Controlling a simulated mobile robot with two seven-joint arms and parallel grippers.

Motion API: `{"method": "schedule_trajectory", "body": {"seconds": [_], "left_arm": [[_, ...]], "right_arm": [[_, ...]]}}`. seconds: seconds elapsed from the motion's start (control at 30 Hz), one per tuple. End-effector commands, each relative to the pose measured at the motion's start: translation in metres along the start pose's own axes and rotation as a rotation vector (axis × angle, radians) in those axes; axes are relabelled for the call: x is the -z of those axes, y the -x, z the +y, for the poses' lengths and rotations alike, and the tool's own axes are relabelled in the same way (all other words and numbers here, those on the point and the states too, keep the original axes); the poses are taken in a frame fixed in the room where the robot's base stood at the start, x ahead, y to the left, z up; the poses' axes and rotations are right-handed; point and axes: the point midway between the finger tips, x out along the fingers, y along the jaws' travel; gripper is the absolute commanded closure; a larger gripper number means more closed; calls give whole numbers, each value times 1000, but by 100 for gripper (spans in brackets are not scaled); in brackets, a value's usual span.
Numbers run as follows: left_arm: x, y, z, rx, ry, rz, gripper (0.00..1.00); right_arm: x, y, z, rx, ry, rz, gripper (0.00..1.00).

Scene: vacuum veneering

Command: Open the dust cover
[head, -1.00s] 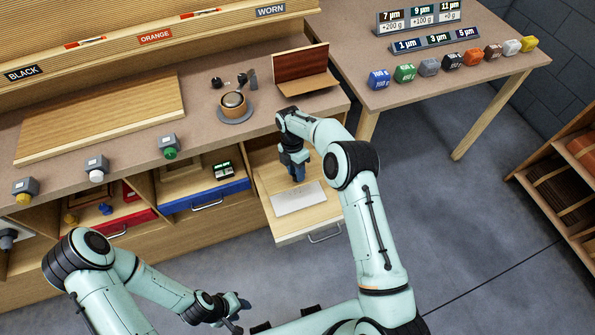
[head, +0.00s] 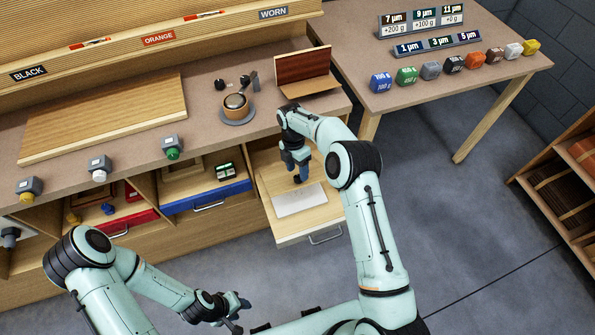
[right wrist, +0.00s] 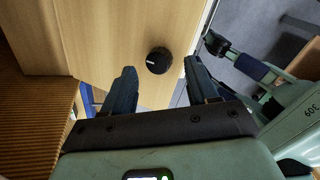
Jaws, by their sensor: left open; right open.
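No part is marked as a dust cover, and I cannot tell for sure which thing it is. A black round knob (right wrist: 159,60) with a white mark sits on a pale wooden panel (right wrist: 110,35) in the right wrist view. My right gripper (right wrist: 162,72) is open, with the knob in the gap between its fingertips, not gripped. In the head view my right gripper (head: 298,176) points down over the pulled-out wooden drawer (head: 290,236), and hides the knob. My left gripper (head: 238,314) is open and empty at the bottom, away from the bench.
A white sheet (head: 300,200) lies in the drawer. The bench holds a wooden board (head: 105,118), a round pot (head: 236,104) and a hinged brown panel (head: 303,65). Blue (head: 207,197) and red (head: 128,223) drawers are left. A side table (head: 400,88) carries coloured weights.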

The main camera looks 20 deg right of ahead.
Motion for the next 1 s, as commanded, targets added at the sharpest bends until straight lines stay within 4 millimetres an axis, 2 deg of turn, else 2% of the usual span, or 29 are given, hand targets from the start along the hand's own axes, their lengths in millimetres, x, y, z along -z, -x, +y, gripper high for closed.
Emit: {"method": "schedule_trajectory", "body": {"seconds": [0.03, 0.2, 0.43, 0.6, 0.93, 1.0], "left_arm": [[3, 4, 3, -2, -2, 4, 57], [13, 16, 10, -6, -6, 17, 57], [26, 29, 19, -12, -12, 33, 57], [29, 32, 22, -13, -13, 37, 57], [29, 32, 21, -13, -13, 37, 57], [28, 31, 21, -12, -12, 36, 57]], "right_arm": [[-1, 15, 2, -7, 0, -3, 42], [-1, 57, 2, -9, 0, -4, 42], [0, 101, 2, -9, 1, -4, 42], [0, 115, 1, -5, 1, -2, 42], [0, 116, 0, -3, 1, -1, 42], [1, 114, -1, 0, -3, 4, 64]]}}
